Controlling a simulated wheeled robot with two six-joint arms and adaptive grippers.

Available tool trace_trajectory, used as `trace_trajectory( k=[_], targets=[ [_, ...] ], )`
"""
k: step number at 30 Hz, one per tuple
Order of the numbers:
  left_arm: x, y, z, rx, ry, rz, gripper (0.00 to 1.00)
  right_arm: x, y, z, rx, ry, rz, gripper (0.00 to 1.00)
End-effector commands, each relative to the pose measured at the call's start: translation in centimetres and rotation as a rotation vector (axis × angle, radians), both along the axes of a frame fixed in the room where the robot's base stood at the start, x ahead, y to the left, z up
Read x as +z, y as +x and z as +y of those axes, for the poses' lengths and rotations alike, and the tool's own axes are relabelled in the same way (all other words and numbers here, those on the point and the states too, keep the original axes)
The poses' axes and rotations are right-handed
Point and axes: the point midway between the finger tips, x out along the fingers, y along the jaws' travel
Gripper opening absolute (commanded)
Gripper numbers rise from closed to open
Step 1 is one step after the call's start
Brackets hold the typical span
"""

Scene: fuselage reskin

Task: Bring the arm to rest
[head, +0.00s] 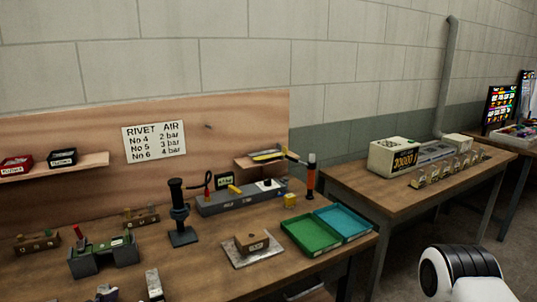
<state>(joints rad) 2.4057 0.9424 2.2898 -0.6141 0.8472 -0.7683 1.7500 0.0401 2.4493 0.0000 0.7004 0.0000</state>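Neither of my grippers is in view in the head view. A white and black rounded arm link of mine (462,275) shows at the bottom right corner, in front of the floor and to the right of the wooden workbench (215,270). It appears apart from the bench. What lies beyond this link is cut off by the picture's edge, so its gripper is hidden.
On the workbench are a green tray (311,235), a teal tray (343,222), a black stand (181,215), a grey long box (240,198) and a block on a plate (252,243). A second table (400,190) stands at right. Floor shows between it and my link.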

Motion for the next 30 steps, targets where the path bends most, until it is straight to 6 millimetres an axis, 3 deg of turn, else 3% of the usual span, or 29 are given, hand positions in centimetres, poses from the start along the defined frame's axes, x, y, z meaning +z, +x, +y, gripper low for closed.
trace_trajectory(
  k=[1,5,7,9,12,15,19,21,25,30],
  targets=[
    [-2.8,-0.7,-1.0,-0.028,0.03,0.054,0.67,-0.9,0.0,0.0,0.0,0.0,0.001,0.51],
    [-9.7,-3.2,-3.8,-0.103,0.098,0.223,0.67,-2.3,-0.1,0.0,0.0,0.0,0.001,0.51],
    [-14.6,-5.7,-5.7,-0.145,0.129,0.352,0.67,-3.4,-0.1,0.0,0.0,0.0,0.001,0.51],
    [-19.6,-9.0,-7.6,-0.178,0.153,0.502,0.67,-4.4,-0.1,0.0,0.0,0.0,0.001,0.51],
    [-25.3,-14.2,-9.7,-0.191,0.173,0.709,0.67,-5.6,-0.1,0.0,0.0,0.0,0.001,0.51],
    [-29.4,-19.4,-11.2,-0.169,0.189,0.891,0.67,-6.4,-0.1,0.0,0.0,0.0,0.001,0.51],
    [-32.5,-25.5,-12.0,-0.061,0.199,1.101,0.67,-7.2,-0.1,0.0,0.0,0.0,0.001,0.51],
    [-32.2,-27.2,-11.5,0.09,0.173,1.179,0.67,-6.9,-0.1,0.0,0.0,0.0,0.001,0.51],
    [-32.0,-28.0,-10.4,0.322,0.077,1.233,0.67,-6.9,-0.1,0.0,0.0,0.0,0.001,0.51],
    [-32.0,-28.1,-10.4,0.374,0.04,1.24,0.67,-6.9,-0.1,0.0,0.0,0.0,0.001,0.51]
  ],
)
